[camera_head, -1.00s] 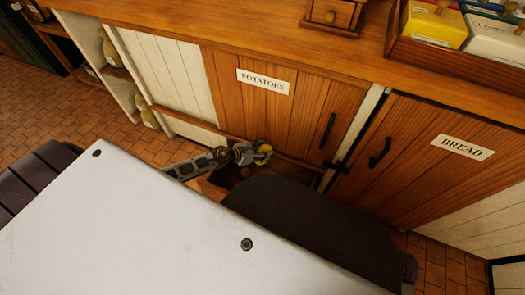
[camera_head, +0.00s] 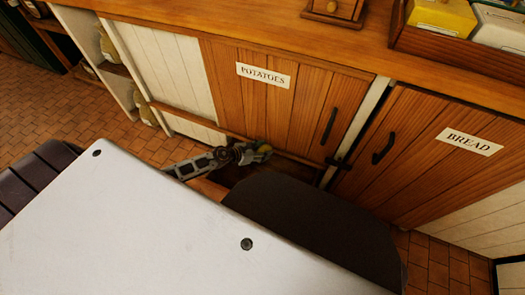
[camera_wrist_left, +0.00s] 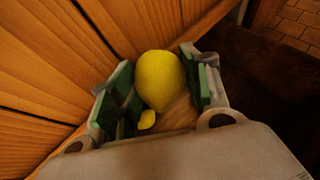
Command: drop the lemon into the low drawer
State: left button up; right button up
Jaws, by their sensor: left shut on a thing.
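The yellow lemon (camera_wrist_left: 160,80) is between the two green-padded fingers of my left gripper (camera_wrist_left: 158,88) in the left wrist view. The gripper is shut on it. Whether the lemon is below the drawer's rim I cannot tell. My right gripper is out of view.
The potatoes door (camera_head: 282,100) and the bread door (camera_head: 432,150) are closed, with dark handles. The wooden counter (camera_head: 230,24) above carries a small drawer box (camera_head: 333,10) and a tray of boxes (camera_head: 445,48). Tiled floor (camera_head: 75,108) lies at left.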

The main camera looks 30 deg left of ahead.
pick_arm(q)
jog(key=o, duration=1.1)
jog(key=shift+o, duration=0.2)
jog(key=v, duration=1.2)
jog(key=shift+f, duration=0.1)
dwell(1.1)
